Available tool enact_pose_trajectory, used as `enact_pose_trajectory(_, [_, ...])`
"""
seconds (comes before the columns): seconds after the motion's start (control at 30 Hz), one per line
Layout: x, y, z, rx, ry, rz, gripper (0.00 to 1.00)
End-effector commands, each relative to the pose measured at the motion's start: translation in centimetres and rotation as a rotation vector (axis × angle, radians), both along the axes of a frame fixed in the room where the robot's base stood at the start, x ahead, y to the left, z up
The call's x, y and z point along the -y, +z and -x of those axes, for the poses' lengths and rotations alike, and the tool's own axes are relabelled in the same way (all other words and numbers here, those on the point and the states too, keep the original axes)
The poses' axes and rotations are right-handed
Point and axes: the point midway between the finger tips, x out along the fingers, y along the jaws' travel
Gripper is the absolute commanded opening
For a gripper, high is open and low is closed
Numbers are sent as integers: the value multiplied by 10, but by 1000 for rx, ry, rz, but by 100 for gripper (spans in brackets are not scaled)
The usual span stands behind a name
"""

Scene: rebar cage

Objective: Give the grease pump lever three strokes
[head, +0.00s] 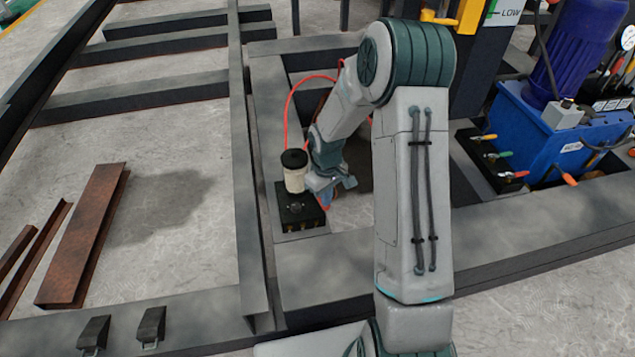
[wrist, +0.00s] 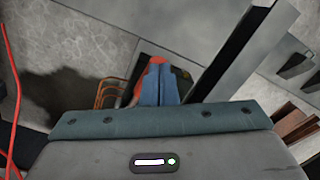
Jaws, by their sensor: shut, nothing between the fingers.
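The grease pump has a pale reservoir with a black cap (head: 294,172) on a black base block (head: 296,212), set on the dark steel frame. My gripper (head: 326,202) is just right of the pump, low beside its base, with its fingers pointing down. In the wrist view my gripper (wrist: 158,88) shows two blue fingers pressed together with nothing between them. A small red-orange part (wrist: 157,60) shows right by the fingertips; I cannot tell whether it is the lever's grip or touches them. The lever is not clearly visible; my wrist and fingers cover that side of the pump.
A red hose (head: 289,105) arches above the pump. A blue power unit (head: 545,135) with colored valve handles stands at right. Rusty steel channels (head: 85,235) lie at left. Dark frame beams (head: 250,170) surround the pump. An orange wire-like object (wrist: 108,95) lies left of the fingers.

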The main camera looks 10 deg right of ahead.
Motion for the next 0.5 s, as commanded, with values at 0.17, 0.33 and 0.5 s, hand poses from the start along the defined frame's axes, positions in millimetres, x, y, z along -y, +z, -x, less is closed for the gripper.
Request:
enact_pose_trajectory(0.17, [0, 0, 0, 1, 0, 0, 0])
enact_pose_trajectory(0.33, [0, -2, 1, 1, 0, 0, 0])
enact_pose_trajectory(0.5, [0, -10, 5, -1, 1, 0, 0])
